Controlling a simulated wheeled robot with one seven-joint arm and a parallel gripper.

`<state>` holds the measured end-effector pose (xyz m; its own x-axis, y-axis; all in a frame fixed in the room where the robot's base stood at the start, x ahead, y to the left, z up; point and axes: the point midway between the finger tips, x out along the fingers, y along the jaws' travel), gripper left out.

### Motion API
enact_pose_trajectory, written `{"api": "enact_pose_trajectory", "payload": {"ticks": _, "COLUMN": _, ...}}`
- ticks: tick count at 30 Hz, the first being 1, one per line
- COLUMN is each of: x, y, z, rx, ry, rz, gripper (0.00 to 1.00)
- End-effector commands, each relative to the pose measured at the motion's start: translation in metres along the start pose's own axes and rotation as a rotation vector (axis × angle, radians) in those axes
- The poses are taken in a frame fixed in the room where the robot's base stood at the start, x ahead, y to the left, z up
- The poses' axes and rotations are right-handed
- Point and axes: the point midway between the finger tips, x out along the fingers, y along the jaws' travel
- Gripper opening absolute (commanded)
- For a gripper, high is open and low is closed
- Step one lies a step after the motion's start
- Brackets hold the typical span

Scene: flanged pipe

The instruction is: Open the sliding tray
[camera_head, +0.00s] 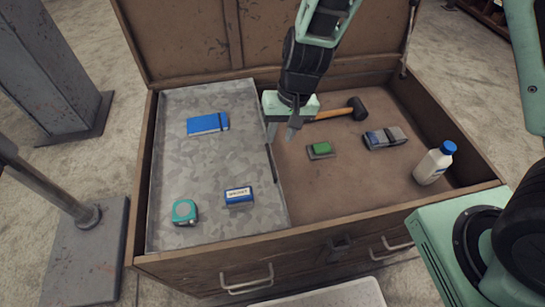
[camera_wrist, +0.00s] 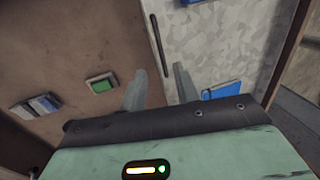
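The sliding tray (camera_head: 215,145) is a grey mottled panel filling the left part of an open brown chest (camera_head: 320,238). A dark narrow handle strip (camera_head: 272,163) lies along its right edge; the strip also shows in the wrist view (camera_wrist: 155,32). My gripper (camera_head: 282,136) is over the tray's right edge, towards the back of the chest. In the wrist view its fingers (camera_wrist: 160,72) are apart with nothing between them, pointing towards the edge near the strip. I cannot tell exactly how high they are above it.
On the tray lie a blue notebook (camera_head: 208,124), a teal tape measure (camera_head: 185,211) and a blue-white box (camera_head: 238,195). The brown right part holds a mallet (camera_head: 355,108), a green-topped block (camera_head: 319,149), a blue-grey item (camera_head: 384,138) and a white bottle (camera_head: 432,167). The lid (camera_head: 190,35) stands open behind.

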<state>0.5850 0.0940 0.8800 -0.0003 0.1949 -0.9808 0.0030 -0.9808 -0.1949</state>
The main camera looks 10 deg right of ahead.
Motion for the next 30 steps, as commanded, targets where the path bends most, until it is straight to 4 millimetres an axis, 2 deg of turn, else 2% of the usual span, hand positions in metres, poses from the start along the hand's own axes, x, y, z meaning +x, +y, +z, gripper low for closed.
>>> {"api": "enact_pose_trajectory", "payload": {"ticks": 1, "x": 0.013, "y": 0.001, "z": 0.001, "rx": 0.002, "ry": -0.005, "rz": 0.001, "gripper": 0.31}}
{"api": "enact_pose_trajectory", "payload": {"ticks": 6, "x": 0.048, "y": 0.001, "z": 0.001, "rx": 0.002, "ry": -0.005, "rz": 0.001, "gripper": 0.31}}
{"api": "enact_pose_trajectory", "payload": {"ticks": 12, "x": 0.079, "y": 0.001, "z": 0.001, "rx": 0.001, "ry": -0.003, "rz": 0.000, "gripper": 0.31}}
{"api": "enact_pose_trajectory", "payload": {"ticks": 18, "x": 0.093, "y": 0.000, "z": 0.001, "rx": 0.000, "ry": -0.001, "rz": 0.000, "gripper": 0.31}}
{"api": "enact_pose_trajectory", "payload": {"ticks": 27, "x": 0.095, "y": 0.000, "z": 0.000, "rx": 0.000, "ry": 0.000, "rz": 0.000, "gripper": 0.31}}
{"api": "enact_pose_trajectory", "payload": {"ticks": 28, "x": 0.095, "y": 0.000, "z": 0.000, "rx": 0.000, "ry": 0.000, "rz": 0.000, "gripper": 0.25}}
{"api": "enact_pose_trajectory", "payload": {"ticks": 30, "x": 0.094, "y": 0.000, "z": 0.000, "rx": 0.000, "ry": 0.000, "rz": 0.000, "gripper": 0.06}}
